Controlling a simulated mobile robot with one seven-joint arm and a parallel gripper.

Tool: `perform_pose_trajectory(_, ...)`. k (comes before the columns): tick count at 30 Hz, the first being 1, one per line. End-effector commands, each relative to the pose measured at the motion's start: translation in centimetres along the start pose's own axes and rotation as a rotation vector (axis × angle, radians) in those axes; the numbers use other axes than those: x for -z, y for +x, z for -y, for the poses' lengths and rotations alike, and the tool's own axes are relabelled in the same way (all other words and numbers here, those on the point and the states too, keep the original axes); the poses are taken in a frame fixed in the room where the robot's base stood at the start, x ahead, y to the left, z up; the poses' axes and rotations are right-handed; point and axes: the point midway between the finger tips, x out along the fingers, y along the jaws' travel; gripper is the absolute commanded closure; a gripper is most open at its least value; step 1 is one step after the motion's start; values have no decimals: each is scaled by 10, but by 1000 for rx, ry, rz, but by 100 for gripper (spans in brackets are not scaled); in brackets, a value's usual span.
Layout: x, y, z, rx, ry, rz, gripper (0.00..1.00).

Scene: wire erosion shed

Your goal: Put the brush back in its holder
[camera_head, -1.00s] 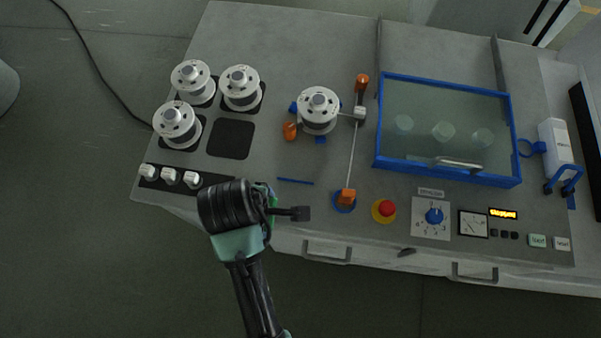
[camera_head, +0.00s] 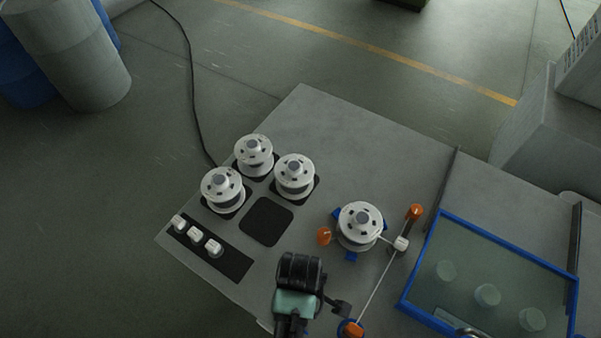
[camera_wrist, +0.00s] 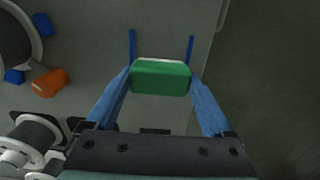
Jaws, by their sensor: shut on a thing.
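My gripper (camera_wrist: 160,80) is shut on a green block, which I take to be the brush (camera_wrist: 160,77); its blue fingers press on the left and right sides. The brush's underside and any bristles are hidden. Two thin parallel blue strips (camera_wrist: 132,47) on the grey table lie just beyond the brush in the wrist view; they may be the holder, but I cannot tell for sure. In the head view my black and teal wrist (camera_head: 298,280) hides the fingers and the brush, at the table's near edge.
White spools (camera_head: 222,188) stand on dark pads at the left, beside an empty pad (camera_head: 267,221). White knobs (camera_head: 196,236) line the left edge. Another spool (camera_head: 359,224) with orange knobs and a wire stands right of my wrist. A blue-framed glass lid (camera_head: 490,280) is farther right.

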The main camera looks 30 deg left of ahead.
Motion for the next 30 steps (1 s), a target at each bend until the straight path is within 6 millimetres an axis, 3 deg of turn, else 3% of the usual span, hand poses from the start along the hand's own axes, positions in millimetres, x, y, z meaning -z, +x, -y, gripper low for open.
perform_pose_trajectory(4, 0, 16, 0, 1, 0, 0, 79)
perform_pose_trajectory(15, 0, 20, 0, -1, 0, 0, 79)
perform_pose_trajectory(16, 0, 21, 0, -1, 0, 0, 12)
perform_pose_trajectory(18, 0, 20, 0, -2, 0, 0, 0)
perform_pose_trajectory(25, 0, 19, 0, -2, 0, 0, 0)
perform_pose_trajectory(30, 1, 8, -1, -4, 0, -1, 0)
